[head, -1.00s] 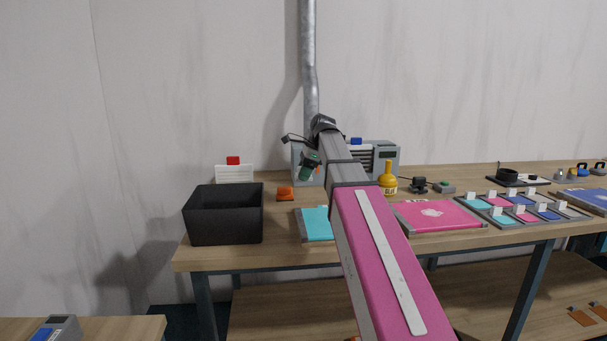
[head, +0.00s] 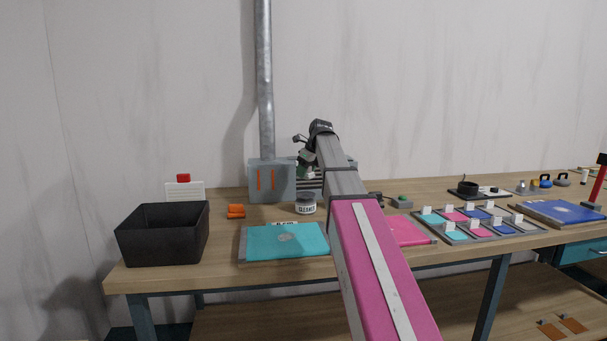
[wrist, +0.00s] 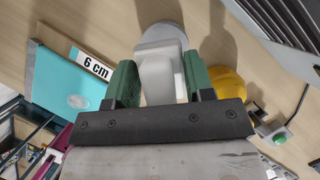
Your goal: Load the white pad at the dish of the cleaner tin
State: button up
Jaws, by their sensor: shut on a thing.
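My gripper (wrist: 158,74) has green fingers and is shut on the white pad (wrist: 160,80), a white block. In the head view my gripper (head: 305,165) is above and behind the tin, partly hidden by my arm. I cannot tell whether the pad touches the tin.
A teal board (head: 270,241) lies in front of the tin. An orange item (head: 236,211) and a black bin (head: 162,234) are to the left. A grey box (head: 271,180) stands behind. A yellow bottle (wrist: 228,84) is close right of my gripper in the wrist view.

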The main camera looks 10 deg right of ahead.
aim_at(304, 194)
jog(key=shift+f, duration=2.9)
jog(key=shift+f, duration=1)
jog(key=shift+r, duration=3.5)
